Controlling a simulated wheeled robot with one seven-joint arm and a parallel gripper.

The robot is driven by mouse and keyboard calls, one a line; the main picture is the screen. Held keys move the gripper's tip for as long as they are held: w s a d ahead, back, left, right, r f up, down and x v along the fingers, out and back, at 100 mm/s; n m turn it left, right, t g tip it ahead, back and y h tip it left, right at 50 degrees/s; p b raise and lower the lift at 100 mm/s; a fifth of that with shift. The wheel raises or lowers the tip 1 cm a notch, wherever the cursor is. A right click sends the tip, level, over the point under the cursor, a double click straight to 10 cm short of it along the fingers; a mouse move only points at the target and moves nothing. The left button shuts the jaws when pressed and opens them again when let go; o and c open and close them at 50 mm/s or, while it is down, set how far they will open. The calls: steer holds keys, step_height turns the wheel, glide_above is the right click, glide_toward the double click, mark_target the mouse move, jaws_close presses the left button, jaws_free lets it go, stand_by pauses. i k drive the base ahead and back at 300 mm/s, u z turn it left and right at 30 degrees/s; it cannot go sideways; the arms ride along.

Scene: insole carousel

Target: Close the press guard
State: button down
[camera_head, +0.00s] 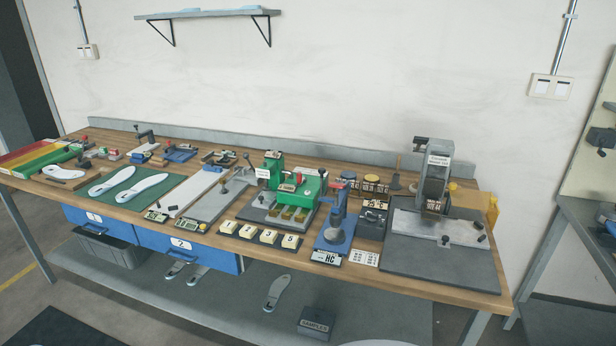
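Several press-like machines stand on the long wooden workbench (130,220). A tall grey press (446,150) with a white label stands at the right on a dark grey base plate (430,265). A pale flat plate (425,225) with small dark knobs lies in front of its column. A green machine (308,187) with a red knob stands near the bench's middle. A small blue hand press (337,218) stands just right of it. I cannot tell which part is the guard or how far open it is. My gripper is not in view.
White insoles (142,187) lie on a green mat (165,193) at the left. Numbered blocks (268,237) sit along the front edge. Blue drawers (188,248) hang under the bench, above a lower shelf. A second bench (590,230) stands at the far right, across a gap.

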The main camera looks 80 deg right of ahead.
mark_target(475, 199)
steer(key=z, duration=4.05)
steer(key=k, duration=0.5)
steer(key=u, duration=0.55)
steer(key=i, duration=1.35)
steer(key=z, duration=0.1)
